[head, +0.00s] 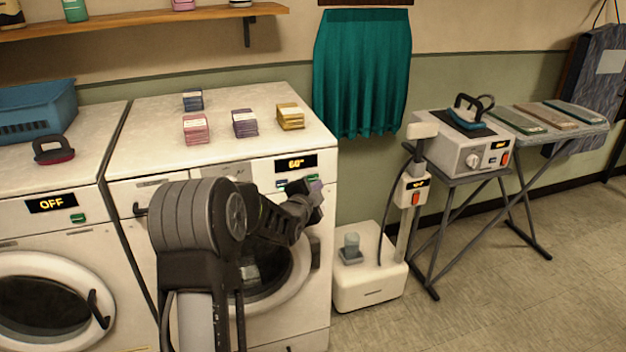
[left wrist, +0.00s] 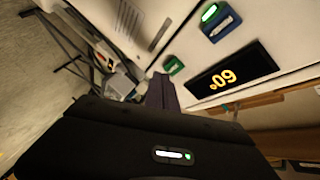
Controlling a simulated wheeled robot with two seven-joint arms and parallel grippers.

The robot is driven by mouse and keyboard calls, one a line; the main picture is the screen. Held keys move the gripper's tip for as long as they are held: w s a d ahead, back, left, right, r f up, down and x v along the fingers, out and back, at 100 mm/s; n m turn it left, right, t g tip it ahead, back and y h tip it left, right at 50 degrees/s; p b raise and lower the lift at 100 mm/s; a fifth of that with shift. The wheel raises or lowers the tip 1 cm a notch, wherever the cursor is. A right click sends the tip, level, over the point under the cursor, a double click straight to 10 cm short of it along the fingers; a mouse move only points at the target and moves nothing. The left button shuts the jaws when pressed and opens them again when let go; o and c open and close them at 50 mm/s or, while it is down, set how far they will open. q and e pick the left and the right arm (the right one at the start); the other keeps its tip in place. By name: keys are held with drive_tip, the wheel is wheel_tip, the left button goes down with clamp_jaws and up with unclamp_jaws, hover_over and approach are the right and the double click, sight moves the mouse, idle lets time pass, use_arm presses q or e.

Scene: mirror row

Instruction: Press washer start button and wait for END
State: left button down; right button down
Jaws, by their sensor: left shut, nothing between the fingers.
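The white front-loading washer (head: 180,115) stands in the middle of the head view, its door partly hidden behind my left arm. Its display (head: 296,163) glows amber and reads 60°; the display also shows upside down in the left wrist view (left wrist: 232,80). A blue button unit with a lit green face (left wrist: 215,20) and a smaller green button (left wrist: 173,66) sit on the panel in the left wrist view. My left gripper (head: 315,186) is shut and empty, close to the panel below the display. Its fingertips (left wrist: 162,92) lie near the green button; contact cannot be told.
A second machine (head: 40,235) at left reads OFF on its display. Colored stacks (head: 243,123) and a blue basket (head: 38,108) rest on top. A steamer base (head: 368,285) and an ironing stand (head: 465,170) stand to the right. The floor at lower right is clear.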

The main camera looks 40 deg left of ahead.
idle(0.6)
use_arm(q)
drive_tip(key=shift+w+a+b, duration=0.25)
drive_tip(key=shift+a+b, duration=0.1)
drive_tip(key=shift+b, duration=0.2)
drive_tip(key=shift+w+a, duration=0.2)
drive_tip(key=shift+a, duration=0.1)
idle(0.7)
drive_tip(key=shift+d+b, duration=0.1)
drive_tip(key=shift+b, duration=0.3)
drive_tip(key=shift+s+d+b, duration=0.3)
drive_tip(key=shift+s+d, duration=0.15)
drive_tip(key=shift+d, duration=0.05)
